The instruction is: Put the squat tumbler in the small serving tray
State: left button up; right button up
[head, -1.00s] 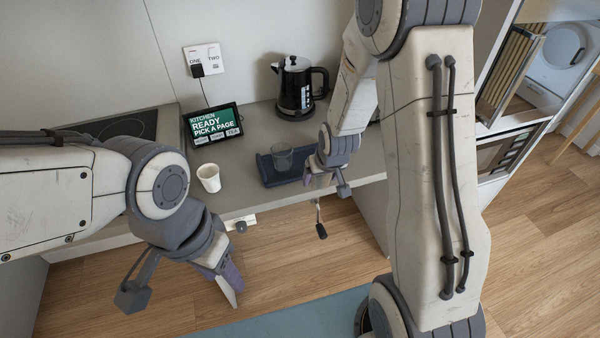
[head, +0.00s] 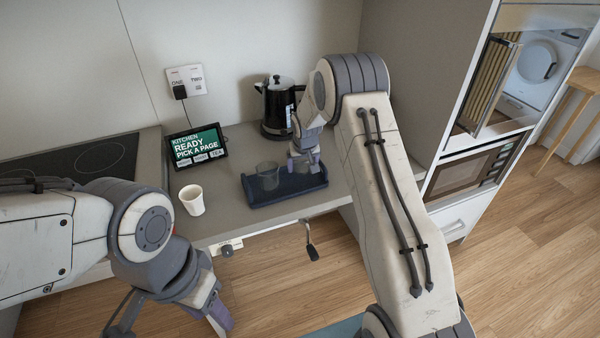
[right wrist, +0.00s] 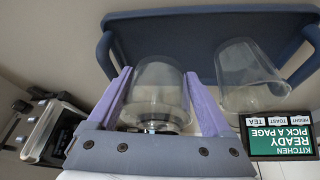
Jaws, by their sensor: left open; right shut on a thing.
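My right gripper (head: 304,163) is over the right half of the dark blue serving tray (head: 262,200). In the right wrist view its purple fingers are shut on a clear squat tumbler (right wrist: 159,88), one finger on each side. The arm and fingers hide this tumbler in the head view. I cannot tell whether its base touches the tray floor. A second clear glass (head: 267,176), tapered, stands in the left half of the tray; it also shows beside the held one in the right wrist view (right wrist: 247,80). My left gripper (head: 168,326) is open and empty, low in front of the counter.
A white paper cup (head: 192,200) stands left of the tray. A tablet (head: 197,147) and a black kettle (head: 278,107) are behind. A hob (head: 85,160) is at the left. A crank handle (head: 311,248) hangs at the counter's front edge.

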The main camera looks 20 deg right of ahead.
aim_at(301, 171)
jog(key=shift+w+a+f, duration=0.15)
jog(key=shift+w+f, duration=0.05)
jog(key=shift+w, duration=0.1)
jog(key=shift+f, duration=0.25)
notch_tip(301, 171, down, 3)
jog(key=shift+f+p, duration=0.15)
jog(key=shift+p, duration=0.45)
jog(key=shift+f, duration=0.15)
jog(key=shift+f, duration=0.1)
jog(key=o, duration=1)
jog(key=shift+o, duration=0.2)
